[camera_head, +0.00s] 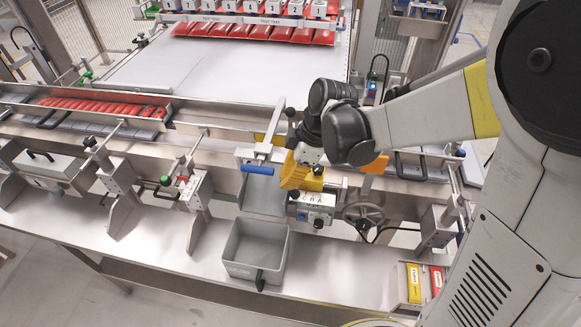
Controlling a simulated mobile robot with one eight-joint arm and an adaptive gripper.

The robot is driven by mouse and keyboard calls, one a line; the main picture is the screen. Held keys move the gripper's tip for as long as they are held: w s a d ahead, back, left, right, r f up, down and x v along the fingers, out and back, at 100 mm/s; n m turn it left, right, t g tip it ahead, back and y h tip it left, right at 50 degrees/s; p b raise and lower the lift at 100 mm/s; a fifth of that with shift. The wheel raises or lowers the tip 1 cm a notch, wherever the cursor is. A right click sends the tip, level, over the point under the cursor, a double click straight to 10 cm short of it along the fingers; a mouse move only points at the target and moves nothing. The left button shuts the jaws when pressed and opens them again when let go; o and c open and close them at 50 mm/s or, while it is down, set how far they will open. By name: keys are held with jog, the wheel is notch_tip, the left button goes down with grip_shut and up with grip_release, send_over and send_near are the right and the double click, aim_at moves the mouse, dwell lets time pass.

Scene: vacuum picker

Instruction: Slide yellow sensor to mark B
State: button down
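A yellow block (297,176), which looks like the yellow sensor, sits just above a metal bracket (314,203) at the middle of the machine's front rail. Small letters, which look like C, B and A, are on the bracket's face; I cannot tell which mark the block lines up with. My gripper (307,157) is at the block, coming in from the upper right. My dark wrist hides part of this area. The fingers are too small and covered to tell whether they are shut on the block or only beside it.
A grey bin (256,252) stands on the front ledge, below left of the bracket. A blue-handled clamp (258,169) is close on the left, a handwheel (364,214) on the right. An orange part (377,164) is right of my wrist. Red packs (105,107) lie in the left channel.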

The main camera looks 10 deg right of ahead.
aim_at(307, 185)
jog(key=shift+b+x, duration=0.35)
jog(key=shift+x, duration=1.25)
jog(key=shift+s+d, duration=0.2)
jog(key=shift+d, duration=0.25)
jog(key=shift+s+d, duration=0.2)
jog(key=shift+d, duration=0.3)
